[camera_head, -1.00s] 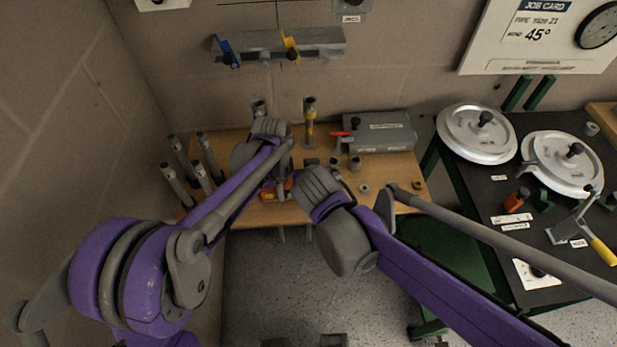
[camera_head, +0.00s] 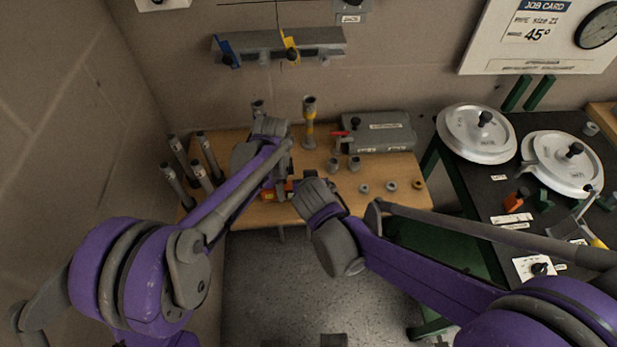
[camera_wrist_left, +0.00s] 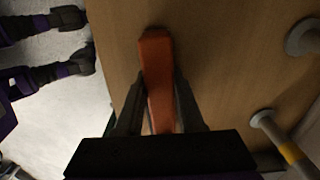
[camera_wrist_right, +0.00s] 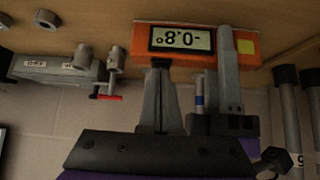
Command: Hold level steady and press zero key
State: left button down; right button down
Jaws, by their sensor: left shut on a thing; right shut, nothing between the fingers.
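The orange digital level (camera_head: 268,195) is at the front edge of the wooden bench, mostly hidden by my arms in the head view. My left gripper (camera_wrist_left: 162,76) is shut on the level (camera_wrist_left: 158,52), its fingers on either side of the orange body. In the right wrist view the level (camera_wrist_right: 142,38) shows its display (camera_wrist_right: 181,38) upside down, seeming to read -0.8°. My right gripper (camera_wrist_right: 158,72) is shut and empty, its tips close to the level's lower edge beside the display. Whether they touch cannot be told. Part of my left gripper (camera_wrist_right: 228,75) covers the level's right part.
On the bench (camera_head: 335,208) stand a grey box (camera_head: 380,135), a yellow-banded post (camera_head: 309,115) and small grey fittings (camera_head: 354,163). Upright tubes (camera_head: 178,150) stand at the left. A dark table with silver discs (camera_head: 475,133) is at the right. Floor in front is clear.

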pick_arm(q)
jog(key=shift+s, duration=0.15)
pick_arm(e)
jog(key=shift+s+f, duration=0.2)
jog(key=shift+f, duration=0.45)
jog(key=shift+r, duration=0.45)
jog(key=w+r+v, duration=0.1)
jog(key=w+v, duration=0.1)
jog(key=v, duration=1)
jog(key=shift+s+r, duration=0.2)
jog(key=shift+r, duration=0.35)
pick_arm(q)
jog(key=shift+c, duration=2.2)
grip_release()
jog(key=shift+w, duration=0.2)
